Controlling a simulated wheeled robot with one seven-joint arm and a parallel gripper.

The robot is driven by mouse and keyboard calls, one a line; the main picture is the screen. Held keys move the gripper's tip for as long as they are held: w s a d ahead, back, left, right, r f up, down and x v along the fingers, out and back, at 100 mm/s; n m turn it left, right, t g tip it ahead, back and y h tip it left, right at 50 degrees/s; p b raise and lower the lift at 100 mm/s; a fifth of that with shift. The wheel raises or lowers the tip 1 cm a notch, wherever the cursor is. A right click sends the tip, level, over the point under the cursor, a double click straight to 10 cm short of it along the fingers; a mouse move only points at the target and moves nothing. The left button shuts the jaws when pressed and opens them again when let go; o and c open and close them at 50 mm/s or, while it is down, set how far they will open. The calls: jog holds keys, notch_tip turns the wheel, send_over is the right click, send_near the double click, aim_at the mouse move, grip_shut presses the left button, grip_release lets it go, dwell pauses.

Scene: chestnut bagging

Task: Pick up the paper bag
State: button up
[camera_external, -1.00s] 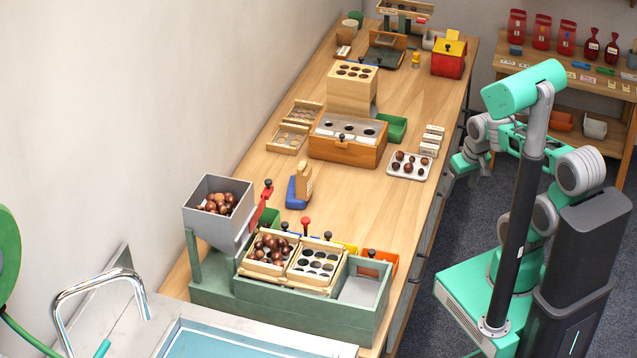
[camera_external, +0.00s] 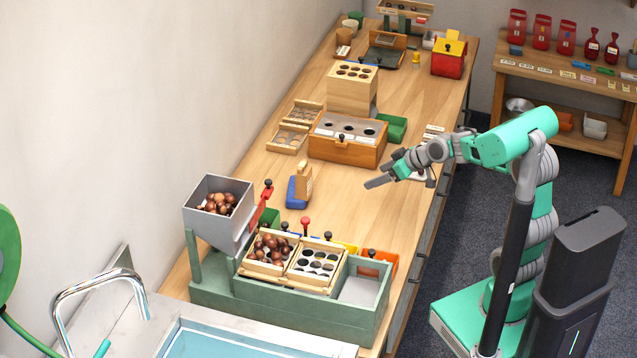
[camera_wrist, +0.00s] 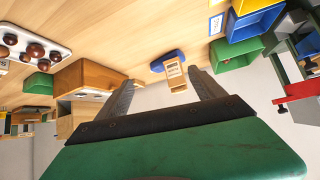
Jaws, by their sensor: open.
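A small tan upright object (camera_external: 304,181), which looks like the paper bag, stands against a blue base (camera_external: 292,192) on the middle of the table. In the wrist view the tan object (camera_wrist: 175,73) shows between my two fingers, ahead of them, with the blue base (camera_wrist: 167,60) beside it. My gripper (camera_external: 376,183) is above the table to the right of the tan object, apart from it. The gripper (camera_wrist: 162,80) is open and nothing is in it. My arm covers most of the white chestnut tray.
The green sorting frame (camera_external: 300,308) with a grey hopper (camera_external: 228,228) of chestnuts stands at the near end. A wooden box with holes (camera_external: 345,148) stands beyond the tan object. Bare tabletop (camera_external: 345,205) lies between my gripper and the tan object.

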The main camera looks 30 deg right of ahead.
aim_at(311, 173)
jog(key=w+a+f+n+t+y+b, duration=0.1)
jog(key=w+a+f+y+b, duration=0.1)
jog(key=w+a+b, duration=0.1)
jog(key=w+a+f+n+t+y+b, duration=0.1)
jog(key=w+a+f+t+y+b, duration=0.1)
jog(key=w, duration=0.3)
jog(key=w+a+f+t+y+b, duration=0.1)
jog(key=w+a+f+y+b, duration=0.2)
jog(key=w+a+b, duration=0.1)
jog(key=shift+w+a+n+b, duration=0.3)
jog(key=shift+w+a+n, duration=0.1)
jog(key=shift+w+a, duration=0.05)
jog(key=shift+t+y, duration=0.3)
jog(key=shift+t, duration=0.1)
jog(key=x, duration=0.8)
jog(key=shift+s+r, duration=0.15)
jog(key=shift+r, duration=0.2)
jog(key=shift+a, duration=0.1)
jog(key=shift+r, duration=0.1)
